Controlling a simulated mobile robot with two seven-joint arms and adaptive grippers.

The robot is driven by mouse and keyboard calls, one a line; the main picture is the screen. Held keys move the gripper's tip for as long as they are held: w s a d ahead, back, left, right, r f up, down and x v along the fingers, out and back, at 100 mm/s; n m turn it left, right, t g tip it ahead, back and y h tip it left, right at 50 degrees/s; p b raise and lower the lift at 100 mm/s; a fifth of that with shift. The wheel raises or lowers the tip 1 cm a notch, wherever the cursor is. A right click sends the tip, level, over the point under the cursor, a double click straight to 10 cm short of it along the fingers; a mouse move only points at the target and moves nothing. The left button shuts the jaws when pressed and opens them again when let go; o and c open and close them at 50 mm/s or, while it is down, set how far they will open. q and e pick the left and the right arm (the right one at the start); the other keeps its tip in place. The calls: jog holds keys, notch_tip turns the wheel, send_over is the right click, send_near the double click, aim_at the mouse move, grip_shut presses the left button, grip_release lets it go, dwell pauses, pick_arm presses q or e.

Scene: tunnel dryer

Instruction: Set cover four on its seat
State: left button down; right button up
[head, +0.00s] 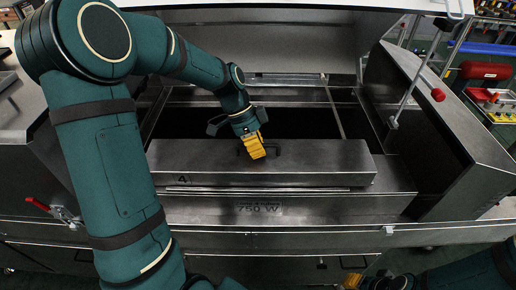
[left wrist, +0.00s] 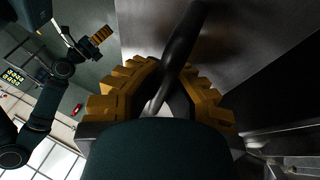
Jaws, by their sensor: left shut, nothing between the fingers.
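Cover four (head: 300,179), a long steel lid marked "4", lies across the front of the dryer's open top, above the "750 W" panel. Whether it is fully down on its seat I cannot tell. My left gripper (head: 256,152), with yellow fingers, is shut at the dark handle (head: 275,146) on the cover's top. In the left wrist view the handle (left wrist: 182,55) crosses close by the yellow fingers (left wrist: 165,85); I see no firm hold on it. My right gripper (head: 352,281) shows only partly at the bottom edge; it also shows small in the left wrist view (left wrist: 102,34).
Behind the cover is a dark open bay (head: 295,122) with a thin metal divider. A red-knobbed lever (head: 437,95) stands at the right and a red-handled clamp (head: 38,204) at the front left. A sloped steel side panel (head: 450,130) bounds the right.

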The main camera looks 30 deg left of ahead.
pick_arm(q)
jog(key=shift+f+b, duration=0.45)
jog(key=shift+f, duration=0.15)
jog(key=c, duration=1.1)
grip_release()
jog(key=shift+s+r, duration=0.1)
jog(key=shift+o, duration=0.2)
jog(key=v, duration=1.2)
jog(key=shift+d, duration=0.1)
